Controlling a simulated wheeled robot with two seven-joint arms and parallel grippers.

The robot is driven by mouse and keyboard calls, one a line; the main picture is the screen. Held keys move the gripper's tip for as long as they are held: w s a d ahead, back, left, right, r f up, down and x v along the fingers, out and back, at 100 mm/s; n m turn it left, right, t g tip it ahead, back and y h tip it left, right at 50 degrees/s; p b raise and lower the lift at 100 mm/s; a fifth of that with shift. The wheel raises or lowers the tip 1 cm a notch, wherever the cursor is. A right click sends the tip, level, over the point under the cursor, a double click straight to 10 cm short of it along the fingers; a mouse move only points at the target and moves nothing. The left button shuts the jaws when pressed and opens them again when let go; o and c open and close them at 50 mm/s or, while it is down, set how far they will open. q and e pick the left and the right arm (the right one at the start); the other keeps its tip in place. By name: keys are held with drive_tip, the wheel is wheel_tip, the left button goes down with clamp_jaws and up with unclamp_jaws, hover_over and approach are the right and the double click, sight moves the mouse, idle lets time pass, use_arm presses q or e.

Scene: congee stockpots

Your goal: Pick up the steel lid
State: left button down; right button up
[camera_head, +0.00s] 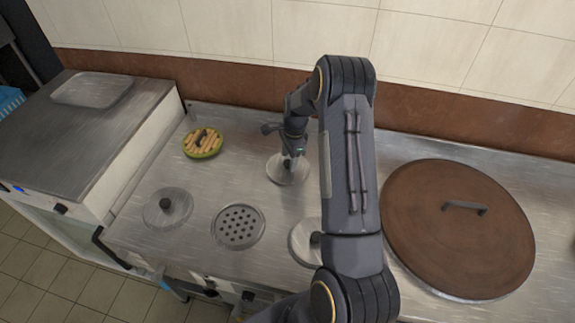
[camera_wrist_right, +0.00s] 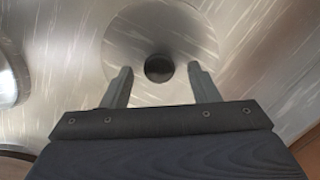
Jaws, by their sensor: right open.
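A round steel lid (camera_head: 284,176) with a knob lies on the steel counter, under my right gripper (camera_head: 292,155). In the right wrist view this lid (camera_wrist_right: 160,30) shows as a pale disc with a dark round knob (camera_wrist_right: 159,68). My right gripper's two fingers (camera_wrist_right: 160,80) are apart, one on each side of the knob in that view. Whether they touch it cannot be told. Two similar steel lids lie on the counter, one at the left (camera_head: 168,207) and one (camera_head: 303,241) partly hidden by my right arm. My left gripper is out of view.
A perforated drain plate (camera_head: 238,226) is set in the counter (camera_head: 140,240). A yellow-and-brown round item (camera_head: 203,143) lies at the back left. A large brown lid (camera_head: 455,240) with a handle covers the right side. A tiled wall (camera_head: 230,30) stands behind.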

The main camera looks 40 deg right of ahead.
drive_tip(key=shift+f, duration=0.7)
drive_tip(key=c, duration=1)
drive_tip(key=shift+r, duration=0.1)
drive_tip(key=shift+c, duration=0.2)
